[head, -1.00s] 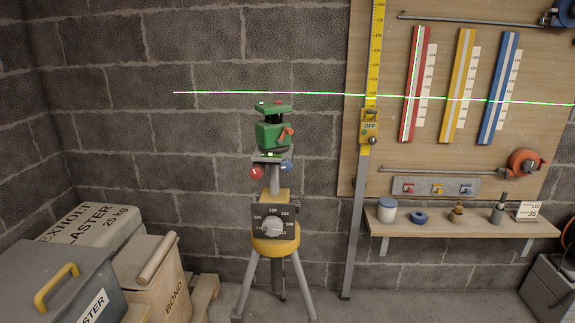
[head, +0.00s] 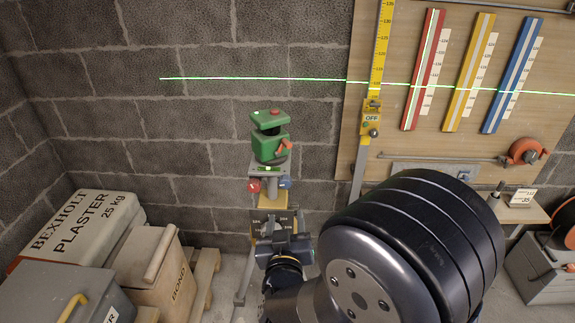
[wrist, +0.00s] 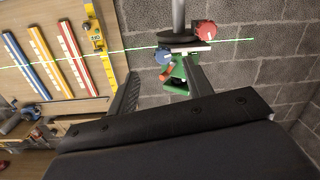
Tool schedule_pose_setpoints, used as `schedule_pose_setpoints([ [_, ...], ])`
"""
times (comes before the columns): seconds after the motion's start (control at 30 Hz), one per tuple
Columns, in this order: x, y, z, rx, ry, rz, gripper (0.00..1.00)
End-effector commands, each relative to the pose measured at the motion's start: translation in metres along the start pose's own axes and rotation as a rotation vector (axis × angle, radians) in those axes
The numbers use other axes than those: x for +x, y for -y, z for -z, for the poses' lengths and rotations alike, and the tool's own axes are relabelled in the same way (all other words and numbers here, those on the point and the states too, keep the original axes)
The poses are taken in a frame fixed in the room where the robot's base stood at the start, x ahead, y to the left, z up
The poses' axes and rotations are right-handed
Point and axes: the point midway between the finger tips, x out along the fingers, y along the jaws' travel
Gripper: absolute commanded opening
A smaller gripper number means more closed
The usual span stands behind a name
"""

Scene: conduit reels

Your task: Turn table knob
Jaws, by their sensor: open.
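The tripod carries a green laser level (head: 270,140) on a small grey table with a red knob (head: 254,186) and a blue knob (head: 285,183) below it. Under these, a dark numbered dial plate (head: 262,219) is partly covered by my gripper (head: 284,238), and its round knob is hidden. My gripper is in front of the tripod, jaws open. In the wrist view the picture is turned over: the red knob (wrist: 206,30) and blue knob (wrist: 163,56) show beyond my open fingers, with nothing between them. I cannot tell whether a finger touches the dial.
A yellow-scaled staff (head: 382,50) with an OFF-marked receiver (head: 371,120) stands right of the tripod. Red, yellow and blue strips (head: 466,70) hang on a board. A plaster bag (head: 82,225) and a BOND box (head: 155,275) fill the left. A green laser line crosses the wall.

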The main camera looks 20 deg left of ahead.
Motion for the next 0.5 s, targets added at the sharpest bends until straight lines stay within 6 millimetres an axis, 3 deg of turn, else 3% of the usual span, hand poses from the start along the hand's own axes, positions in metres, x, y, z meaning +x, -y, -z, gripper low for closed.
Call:
schedule_pose_setpoints([
  [0.07,-0.003,0.005,0.01,-0.017,-0.031,-0.019,0.48],
  [0.27,0.003,0.006,0.014,-0.027,-0.056,-0.041,0.48],
  [0.5,0.044,0.003,0.017,-0.026,-0.055,-0.043,0.48],
])
